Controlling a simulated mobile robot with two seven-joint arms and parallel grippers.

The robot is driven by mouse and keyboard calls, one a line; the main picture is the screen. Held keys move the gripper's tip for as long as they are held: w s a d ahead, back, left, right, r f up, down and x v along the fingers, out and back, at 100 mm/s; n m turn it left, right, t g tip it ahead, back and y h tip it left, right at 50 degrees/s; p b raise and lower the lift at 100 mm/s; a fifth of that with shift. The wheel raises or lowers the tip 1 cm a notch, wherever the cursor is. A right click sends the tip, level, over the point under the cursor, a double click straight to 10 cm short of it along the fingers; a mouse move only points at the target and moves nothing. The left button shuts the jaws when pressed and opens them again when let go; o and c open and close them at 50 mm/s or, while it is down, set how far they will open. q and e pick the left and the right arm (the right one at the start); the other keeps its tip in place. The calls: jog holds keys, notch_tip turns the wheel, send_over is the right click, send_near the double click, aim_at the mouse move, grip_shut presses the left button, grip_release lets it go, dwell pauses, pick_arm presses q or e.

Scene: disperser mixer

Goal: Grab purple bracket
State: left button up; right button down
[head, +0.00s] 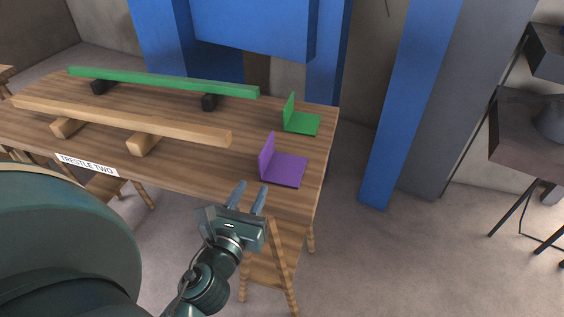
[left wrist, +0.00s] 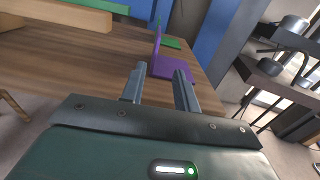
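The purple bracket (head: 284,168) is L-shaped, with a flat base on the wooden table and an upright plate on its left side. It stands near the table's right front corner. It also shows in the left wrist view (left wrist: 174,68), beyond the fingertips. My left gripper (head: 250,194) is open and empty, just in front of the table's near edge and short of the bracket; the fingers also show apart in the left wrist view (left wrist: 159,72). My right gripper is not in view.
A green bracket (head: 302,124) stands behind the purple one. A green beam (head: 165,82) on dark blocks and a wooden beam (head: 120,118) on wooden blocks lie to the left on the table (head: 200,160). A blue post (head: 405,110) stands at right.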

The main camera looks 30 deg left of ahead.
aim_at(261, 169)
pick_arm(q)
jog(key=p+x, duration=0.2)
jog(key=x, duration=0.5)
jog(key=shift+w+a+r, duration=0.1)
jog(key=shift+r, duration=0.05)
jog(key=x, duration=0.3)
jog(key=p+x, duration=0.1)
jog(key=x, duration=0.1)
jog(key=shift+a+r, duration=0.3)
jog(key=shift+a, duration=0.05)
jog(key=shift+w+a, duration=0.1)
jog(key=shift+w, duration=0.1)
grip_shut()
